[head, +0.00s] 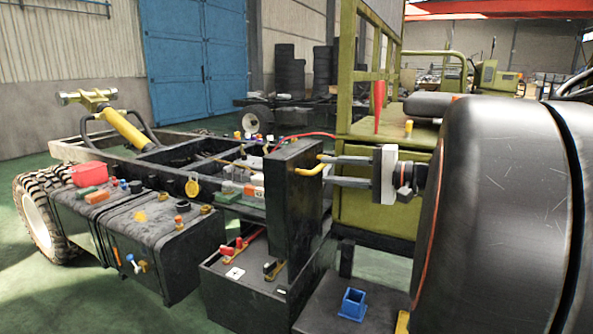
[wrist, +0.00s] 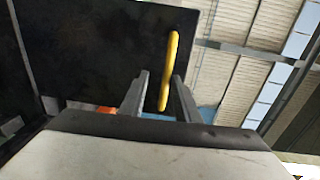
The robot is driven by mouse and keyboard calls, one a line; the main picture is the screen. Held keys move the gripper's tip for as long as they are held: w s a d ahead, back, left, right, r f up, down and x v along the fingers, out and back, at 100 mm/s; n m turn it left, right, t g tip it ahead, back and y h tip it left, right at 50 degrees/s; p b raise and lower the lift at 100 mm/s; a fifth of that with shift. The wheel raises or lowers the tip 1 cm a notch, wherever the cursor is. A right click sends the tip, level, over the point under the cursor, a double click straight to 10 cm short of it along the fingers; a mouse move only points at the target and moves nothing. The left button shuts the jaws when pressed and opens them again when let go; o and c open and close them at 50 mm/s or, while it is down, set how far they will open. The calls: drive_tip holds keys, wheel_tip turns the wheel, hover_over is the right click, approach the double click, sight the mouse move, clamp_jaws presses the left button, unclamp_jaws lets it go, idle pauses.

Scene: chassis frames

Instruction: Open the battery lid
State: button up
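The battery lid (head: 293,203) is a black panel standing upright on the battery box (head: 240,290), whose inside with red and dark terminals shows. A yellow handle (head: 312,171) sits on the lid's upper right side. My gripper (head: 334,171) comes from the right, its two fingers apart at the handle. In the wrist view, the yellow handle (wrist: 170,70) runs between the fingertips of my gripper (wrist: 160,82), nearer the right finger, with a gap to the left one. The lid (wrist: 85,50) fills the upper left there.
A black tank (head: 140,225) with fittings and a red container (head: 89,174) is at left. A blue square holder (head: 353,304) sits on a dark surface at lower right. A green frame (head: 375,215) stands behind my gripper. Green floor is clear at lower left.

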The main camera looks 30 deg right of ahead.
drive_tip(key=shift+s+d, duration=0.1)
drive_tip(key=v, duration=1.7)
idle(0.7)
drive_tip(key=w+a+f+n+g, duration=0.2)
drive_tip(key=a+f+g, duration=0.5)
drive_tip(key=a+f, duration=0.6)
drive_tip(key=s+a+f+n+g+h, duration=0.2)
drive_tip(key=s+a+f+n+h, duration=0.4)
drive_tip(key=f, duration=0.6)
drive_tip(key=a+n+h, duration=0.2)
drive_tip(key=a+h, duration=0.1)
drive_tip(key=h, duration=0.1)
drive_tip(key=shift+s+f+n, duration=0.15)
drive_tip(key=shift+s+n, duration=0.2)
drive_tip(key=shift+n, duration=0.05)
